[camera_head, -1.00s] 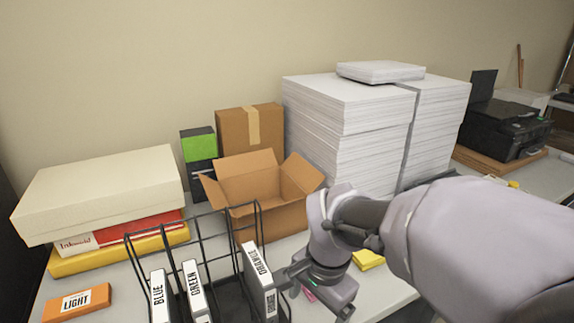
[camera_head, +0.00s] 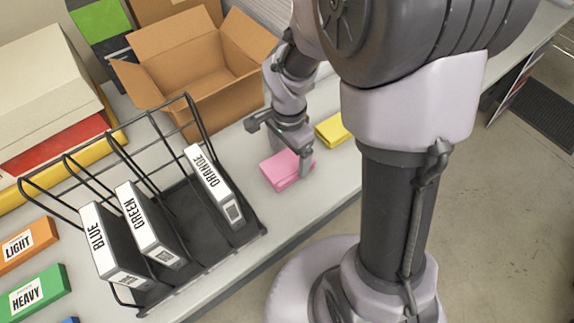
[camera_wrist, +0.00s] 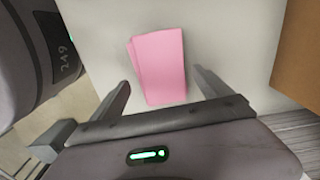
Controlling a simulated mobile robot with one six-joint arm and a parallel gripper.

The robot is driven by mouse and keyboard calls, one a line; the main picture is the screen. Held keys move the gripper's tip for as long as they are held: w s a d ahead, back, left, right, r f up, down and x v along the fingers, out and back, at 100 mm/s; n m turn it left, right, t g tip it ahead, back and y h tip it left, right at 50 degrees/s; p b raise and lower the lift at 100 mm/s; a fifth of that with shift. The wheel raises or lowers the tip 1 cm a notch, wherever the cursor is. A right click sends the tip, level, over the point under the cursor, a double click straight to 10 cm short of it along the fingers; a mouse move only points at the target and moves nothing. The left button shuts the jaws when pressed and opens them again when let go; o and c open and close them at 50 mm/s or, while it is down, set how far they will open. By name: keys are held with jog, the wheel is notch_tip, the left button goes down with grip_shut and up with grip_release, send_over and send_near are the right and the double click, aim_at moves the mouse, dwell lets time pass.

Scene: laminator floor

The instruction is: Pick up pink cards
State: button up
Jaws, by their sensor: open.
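The pink cards (camera_head: 285,169) lie as a small, slightly fanned stack on the grey table, to the right of the wire rack. In the wrist view the pink cards (camera_wrist: 160,66) lie between and beyond my two open fingers, with space on both sides. My gripper (camera_head: 283,150) is over the pink cards in the head view and hides part of their far side. It also shows in the wrist view (camera_wrist: 162,92), open and empty.
A black wire rack (camera_head: 225,237) holds binders marked blue, green and orange. An open cardboard box (camera_head: 205,90) stands behind. Yellow cards (camera_head: 333,129) lie right of the pink ones. Orange (camera_head: 28,243) and green (camera_head: 38,292) boxes lie at the left.

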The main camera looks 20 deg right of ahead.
aim_at(288, 162)
notch_tip(288, 162, down, 5)
jog(key=shift+a+r+b, duration=0.1)
jog(key=shift+r+b, duration=0.05)
jog(key=shift+b, duration=0.85)
jog(key=shift+r, duration=0.15)
jog(key=c, duration=1.7)
jog(key=shift+c, duration=0.2)
jog(key=shift+r, duration=0.1)
